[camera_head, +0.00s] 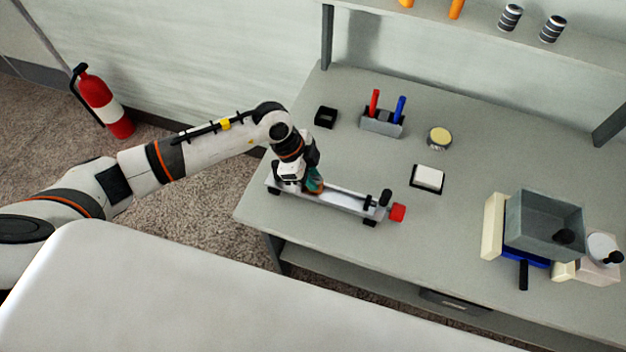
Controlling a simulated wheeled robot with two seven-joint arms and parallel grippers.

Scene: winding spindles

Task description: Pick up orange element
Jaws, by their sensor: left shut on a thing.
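Two orange elements stand on the raised shelf at the top edge of the view, one (456,9) to the right of the other (406,3); both are partly cut off by the frame. My left gripper (312,188) is over the left end of a long light winding device (345,202) on the table. It is shut on a small teal and brownish piece (315,178), mostly hidden by the gripper. I cannot tell whether that piece touches the device. My right gripper is not in view.
A holder (381,124) with red and blue sticks, a black box (325,117), a yellow-topped round tin (439,137) and a white block (427,178) stand behind the device. A grey bin (545,226) stands right. Striped spools (510,17) sit on the shelf.

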